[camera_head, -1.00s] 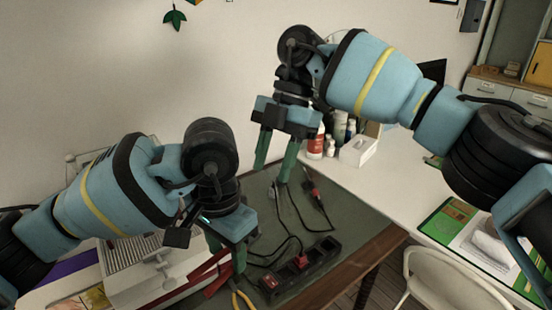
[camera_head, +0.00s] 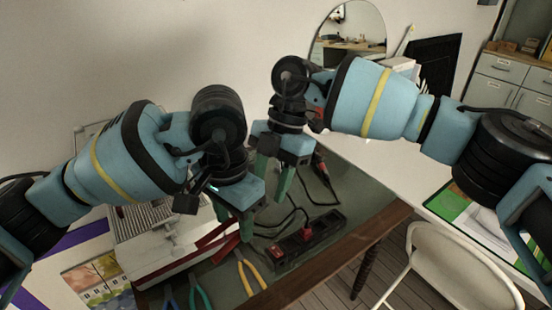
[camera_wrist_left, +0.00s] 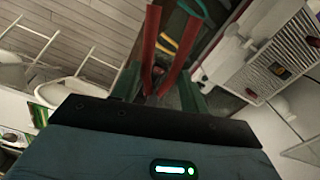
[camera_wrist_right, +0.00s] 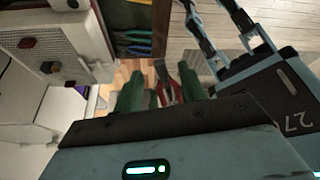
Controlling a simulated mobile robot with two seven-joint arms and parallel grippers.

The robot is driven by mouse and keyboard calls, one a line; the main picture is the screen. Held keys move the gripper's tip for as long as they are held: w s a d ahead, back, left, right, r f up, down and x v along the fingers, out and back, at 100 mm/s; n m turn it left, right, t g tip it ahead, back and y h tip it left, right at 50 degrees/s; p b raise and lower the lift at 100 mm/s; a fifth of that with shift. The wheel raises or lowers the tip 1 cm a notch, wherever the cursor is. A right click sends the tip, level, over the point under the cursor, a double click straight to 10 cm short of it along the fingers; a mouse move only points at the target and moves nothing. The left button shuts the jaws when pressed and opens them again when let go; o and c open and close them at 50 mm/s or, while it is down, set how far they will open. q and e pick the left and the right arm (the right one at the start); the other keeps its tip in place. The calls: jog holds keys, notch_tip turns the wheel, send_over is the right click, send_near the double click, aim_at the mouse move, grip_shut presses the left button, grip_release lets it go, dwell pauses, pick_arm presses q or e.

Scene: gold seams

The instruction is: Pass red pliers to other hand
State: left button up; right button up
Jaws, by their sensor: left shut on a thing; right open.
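The red pliers (camera_head: 218,243) are held by my left gripper (camera_head: 238,222), which is shut on them above the workbench. Their red handles point down and left in the head view. In the left wrist view the two red handles (camera_wrist_left: 152,38) spread up from between the green fingers; the jaw end is hard to make out. My right gripper (camera_head: 272,180) is open and empty, just behind and slightly above the left one. In the right wrist view, the red pliers (camera_wrist_right: 166,78) show between its green fingers, but I cannot tell whether they touch.
Yellow-handled pliers (camera_head: 249,275) and teal-handled pliers (camera_head: 201,294) lie on the green-topped bench. A black power strip (camera_head: 308,240) with cables lies to their right. A white-and-red case (camera_head: 150,245) stands at left. A white chair (camera_head: 440,262) is at right.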

jog(key=shift+x, duration=0.95)
grip_shut()
pick_arm(q)
jog(key=o, duration=1.1)
